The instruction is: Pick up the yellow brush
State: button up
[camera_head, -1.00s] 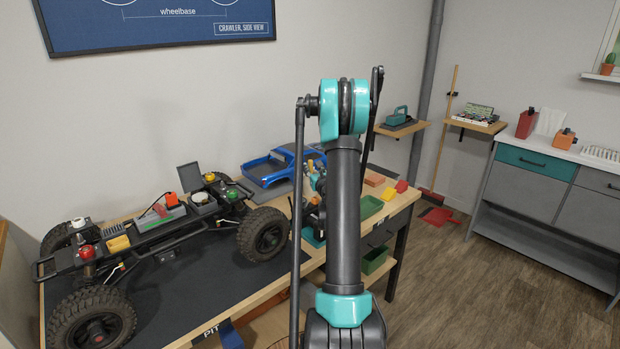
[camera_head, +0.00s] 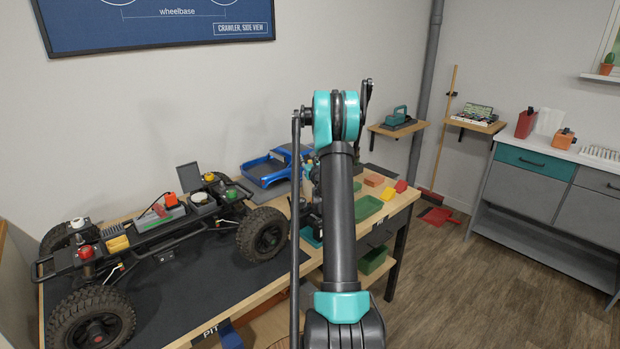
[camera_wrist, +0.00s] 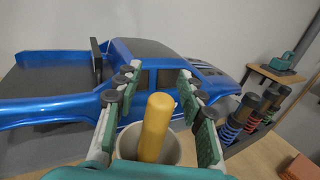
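In the wrist view, a yellow rounded handle (camera_wrist: 155,128), which looks like the yellow brush, stands nearly upright in a pale cup (camera_wrist: 176,148). Its bristles do not show. My gripper (camera_wrist: 158,82) is open, with one green-padded finger on each side of the handle. Gaps show between the handle and both fingers, so it is not clamped. In the head view my own arm hides the brush and cup, and most of my gripper.
A blue truck body (camera_wrist: 160,48) is just behind the cup. Several shock absorbers (camera_wrist: 245,115) stand to the right. In the head view, the crawler chassis (camera_head: 150,225) fills the table's left; a green tray (camera_head: 367,207) and small coloured blocks are right of my arm.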

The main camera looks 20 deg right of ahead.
jog(key=shift+c, duration=0.5)
grip_shut()
